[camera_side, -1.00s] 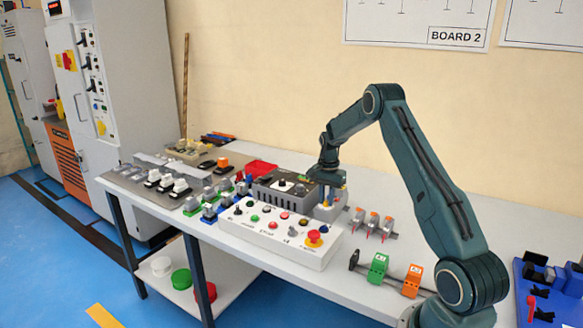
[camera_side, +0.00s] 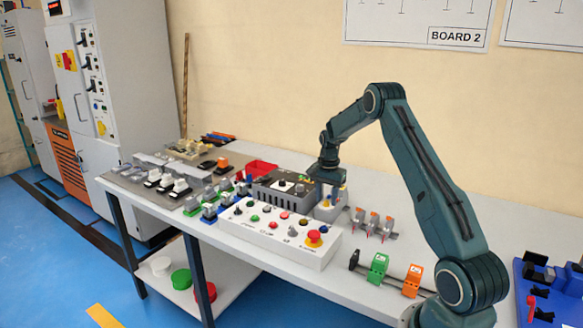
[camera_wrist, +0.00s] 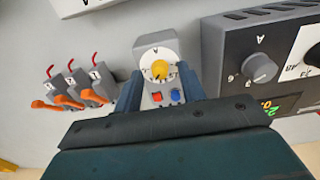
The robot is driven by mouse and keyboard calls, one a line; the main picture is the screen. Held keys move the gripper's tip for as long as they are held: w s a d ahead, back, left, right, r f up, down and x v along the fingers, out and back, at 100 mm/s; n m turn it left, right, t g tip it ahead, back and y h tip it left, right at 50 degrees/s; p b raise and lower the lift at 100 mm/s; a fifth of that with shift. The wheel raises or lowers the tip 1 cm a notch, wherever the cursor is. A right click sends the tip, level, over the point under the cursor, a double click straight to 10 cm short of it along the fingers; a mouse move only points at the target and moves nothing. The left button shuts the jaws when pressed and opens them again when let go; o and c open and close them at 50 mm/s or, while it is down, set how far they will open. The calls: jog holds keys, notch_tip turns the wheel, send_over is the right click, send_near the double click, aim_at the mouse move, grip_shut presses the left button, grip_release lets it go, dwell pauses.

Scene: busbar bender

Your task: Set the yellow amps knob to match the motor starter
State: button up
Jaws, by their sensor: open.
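The yellow amps knob (camera_wrist: 159,68) sits on the pale face of a small grey unit (camera_wrist: 149,46), which has a dial marked A. A red button and a blue button are on the same face. The unit also shows in the side view (camera_side: 328,213). My gripper (camera_wrist: 158,76) is open, with one finger on each side of the unit's face and the knob between them in the picture. In the side view my gripper (camera_side: 329,184) is over the unit. I cannot tell whether the fingers touch the knob. The knob's exact setting is too small to read.
A dark panel (camera_wrist: 222,43) with a grey knob and a lit display stands close on the right in the wrist view. Several orange-levered switches (camera_wrist: 72,88) are on the left. A white button box (camera_side: 270,246) stands in front. Bare table lies around the right switches.

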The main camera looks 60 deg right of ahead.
aim_at(325, 202)
notch_tip(325, 202, up, 13)
jog(key=shift+r, duration=0.2)
dwell(0.4)
jog(key=shift+a+r, duration=0.1)
jog(key=s+a+r+n+t, duration=0.1)
jog(key=s+a+r+n, duration=0.15)
jog(key=a+r, duration=0.4)
jog(key=s+a+r+n+t+h, duration=0.1)
jog(key=a+r+n, duration=0.2)
jog(key=a, duration=0.6)
jog(key=s+a+r+n, duration=0.2)
jog(key=a+r+n, duration=0.15)
jog(key=a, duration=0.35)
jog(key=s+a+f+n+t+y, duration=0.1)
jog(key=s+a+f+n+t, duration=0.1)
jog(key=s+a+n, duration=0.7)
jog(key=shift+s+a+f+t, duration=0.2)
jog(key=shift+s+a+t, duration=0.6)
jog(key=shift+s+a, duration=3.15)
